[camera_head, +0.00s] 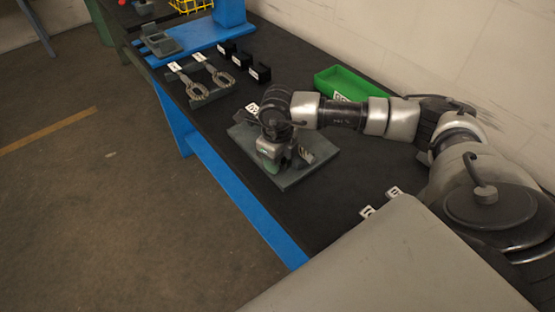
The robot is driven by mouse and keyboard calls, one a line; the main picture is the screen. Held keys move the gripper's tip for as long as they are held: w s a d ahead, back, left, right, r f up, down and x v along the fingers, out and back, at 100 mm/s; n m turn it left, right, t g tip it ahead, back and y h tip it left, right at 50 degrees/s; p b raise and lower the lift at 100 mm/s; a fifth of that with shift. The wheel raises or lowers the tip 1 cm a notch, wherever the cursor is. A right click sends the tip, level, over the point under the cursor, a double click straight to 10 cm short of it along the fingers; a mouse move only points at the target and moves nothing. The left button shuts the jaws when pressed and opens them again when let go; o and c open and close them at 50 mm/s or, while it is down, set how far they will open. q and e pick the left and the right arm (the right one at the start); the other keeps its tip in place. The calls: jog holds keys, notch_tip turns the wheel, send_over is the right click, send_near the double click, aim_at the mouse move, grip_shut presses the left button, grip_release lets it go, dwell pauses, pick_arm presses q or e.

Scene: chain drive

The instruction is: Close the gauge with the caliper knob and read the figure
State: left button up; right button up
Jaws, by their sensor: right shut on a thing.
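My right gripper (275,160) points down at a grey plate (307,176) on the dark bench, with its arm reaching in from the right. It is shut on a small part of the fixture there, which looks like the caliper knob; the hand hides most of it. A ribbed grey piece (307,156) shows just right of the gripper on the plate. The gauge and any figure on it cannot be made out from here. My left gripper is not in view.
A green bin (342,83) stands by the wall behind my right arm. Two chain-like pieces (214,78) lie on a dark holder, with several small black blocks (243,60) beside them. A blue stand (230,14) is farther back. A large grey surface (385,265) fills the front.

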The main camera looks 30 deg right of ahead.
jog(key=shift+w+r, duration=0.1)
dwell(0.4)
jog(key=o, duration=0.9)
jog(key=shift+o, duration=0.2)
notch_tip(320, 180, up, 11)
jog(key=b, duration=0.2)
